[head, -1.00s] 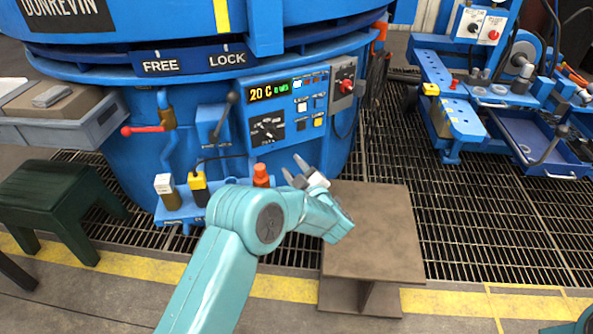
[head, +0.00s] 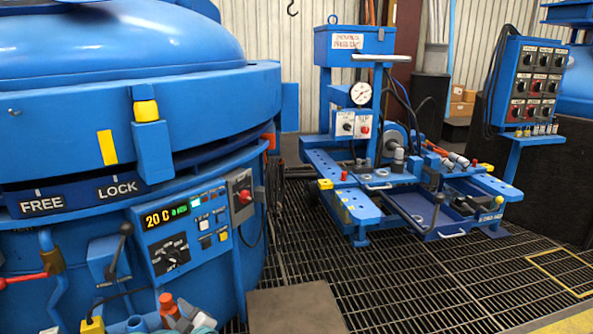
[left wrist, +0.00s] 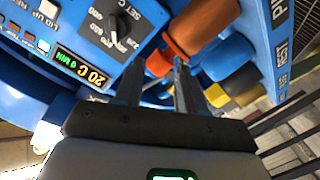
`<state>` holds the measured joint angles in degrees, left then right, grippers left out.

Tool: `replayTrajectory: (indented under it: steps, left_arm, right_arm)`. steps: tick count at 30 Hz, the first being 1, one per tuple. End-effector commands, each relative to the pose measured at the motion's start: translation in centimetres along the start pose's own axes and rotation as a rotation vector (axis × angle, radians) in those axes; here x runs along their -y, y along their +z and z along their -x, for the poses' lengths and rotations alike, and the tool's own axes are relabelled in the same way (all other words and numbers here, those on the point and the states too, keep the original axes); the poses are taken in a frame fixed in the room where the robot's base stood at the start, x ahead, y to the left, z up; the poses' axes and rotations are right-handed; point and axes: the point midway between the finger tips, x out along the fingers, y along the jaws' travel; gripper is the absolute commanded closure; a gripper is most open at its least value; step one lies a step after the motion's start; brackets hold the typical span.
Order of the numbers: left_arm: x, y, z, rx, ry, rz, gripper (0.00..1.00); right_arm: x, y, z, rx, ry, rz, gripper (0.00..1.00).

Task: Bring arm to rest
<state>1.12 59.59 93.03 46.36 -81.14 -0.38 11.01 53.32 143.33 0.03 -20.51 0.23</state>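My left gripper (head: 182,320) shows only in part at the bottom edge of the head view, below the furnace's control panel (head: 186,235). The rest of that arm is cut off by the frame. In the left wrist view, the two dark fingers of the left gripper (left wrist: 154,88) stand apart with nothing seen held between them. The orange plug also shows beside the gripper in the head view (head: 168,304). I cannot tell whether the fingers touch it. My right gripper is out of view.
The blue furnace (head: 200,95) fills the left, its display reading 20 C. A switch box (head: 538,85) is at far right. A brown plate (head: 295,308) lies low; the grated floor (head: 400,280) is open.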

Motion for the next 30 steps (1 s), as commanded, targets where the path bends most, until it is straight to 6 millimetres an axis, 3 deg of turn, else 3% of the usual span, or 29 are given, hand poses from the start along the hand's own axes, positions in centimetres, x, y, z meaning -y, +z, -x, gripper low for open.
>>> replayTrajectory:
  steps: [2, 5, 9, 12, 18, 22, 23, 25, 30]
  left_arm:
    - [3.4, 2.9, 1.2, 0.166, 0.032, -0.104, 0.61]
    - [7.7, 7.3, 4.9, 0.444, 0.087, -0.232, 0.61]
    - [13.5, 12.1, 13.5, 0.855, 0.154, -0.384, 0.61]
    - [16.6, 13.6, 19.8, 1.096, 0.194, -0.466, 0.61]
    - [21.0, 13.5, 29.8, 1.46, 0.257, -0.593, 0.61]
    - [23.5, 12.4, 35.2, 1.672, 0.293, -0.674, 0.61]
    - [23.9, 12.2, 36.0, 1.721, 0.298, -0.693, 0.61]
    - [22.2, 9.6, 36.3, 1.727, 0.291, -0.693, 0.61]
    - [19.8, 5.9, 36.8, 1.728, 0.292, -0.695, 0.61]
  right_arm:
    - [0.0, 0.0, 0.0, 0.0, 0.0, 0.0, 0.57]
    - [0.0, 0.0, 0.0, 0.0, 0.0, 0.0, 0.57]
    - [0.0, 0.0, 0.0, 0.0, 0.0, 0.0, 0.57]
    - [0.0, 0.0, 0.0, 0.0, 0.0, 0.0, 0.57]
    - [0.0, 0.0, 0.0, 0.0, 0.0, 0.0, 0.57]
    - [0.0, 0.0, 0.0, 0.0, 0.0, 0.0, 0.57]
    - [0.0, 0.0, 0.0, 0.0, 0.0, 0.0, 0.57]
    - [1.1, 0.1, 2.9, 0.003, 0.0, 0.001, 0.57]
    - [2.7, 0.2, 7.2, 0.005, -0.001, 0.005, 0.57]
